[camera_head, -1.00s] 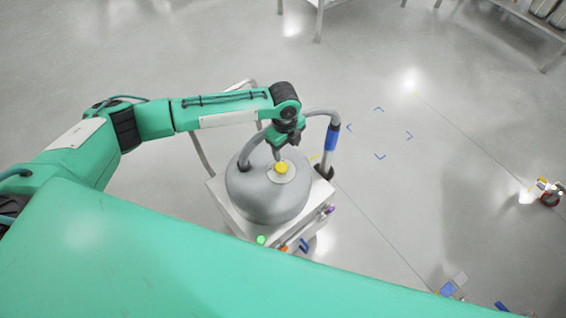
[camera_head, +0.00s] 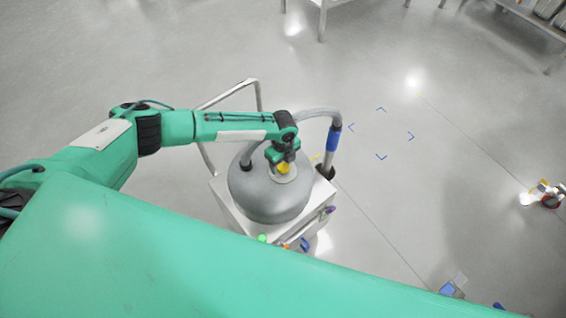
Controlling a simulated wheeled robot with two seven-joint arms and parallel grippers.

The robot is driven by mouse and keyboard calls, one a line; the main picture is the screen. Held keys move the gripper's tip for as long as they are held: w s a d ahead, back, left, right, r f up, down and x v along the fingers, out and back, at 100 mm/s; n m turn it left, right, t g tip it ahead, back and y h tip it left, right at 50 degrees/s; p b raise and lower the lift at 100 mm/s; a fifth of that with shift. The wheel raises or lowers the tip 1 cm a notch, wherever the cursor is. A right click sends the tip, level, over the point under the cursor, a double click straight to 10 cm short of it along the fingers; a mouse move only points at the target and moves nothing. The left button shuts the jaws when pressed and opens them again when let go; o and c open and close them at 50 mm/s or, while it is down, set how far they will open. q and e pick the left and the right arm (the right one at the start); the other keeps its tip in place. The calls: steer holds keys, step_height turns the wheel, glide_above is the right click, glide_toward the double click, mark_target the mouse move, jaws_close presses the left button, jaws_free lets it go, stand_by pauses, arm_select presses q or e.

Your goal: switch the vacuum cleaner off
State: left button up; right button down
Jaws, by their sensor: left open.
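The vacuum cleaner (camera_head: 262,198) has a grey domed top on a pale square base. A yellow knob (camera_head: 284,168) sits on a pale disc on top of the dome. A green light or button (camera_head: 262,238) and an orange part show on its near side. My left gripper (camera_head: 282,160) is open, pointing down right over the yellow knob and partly covering it. I cannot tell whether the fingers touch the knob. My right gripper is not in view.
A grey hose with a blue cuff (camera_head: 333,139) curves beside the dome. A pale handle frame (camera_head: 229,94) stands behind the cleaner. Blue corner marks (camera_head: 381,156) lie on the clear floor to the right. A red and yellow object (camera_head: 550,199) stands at far right.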

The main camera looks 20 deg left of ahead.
arm_select(q)
steer(key=shift+f, duration=0.6)
steer(key=c, duration=1)
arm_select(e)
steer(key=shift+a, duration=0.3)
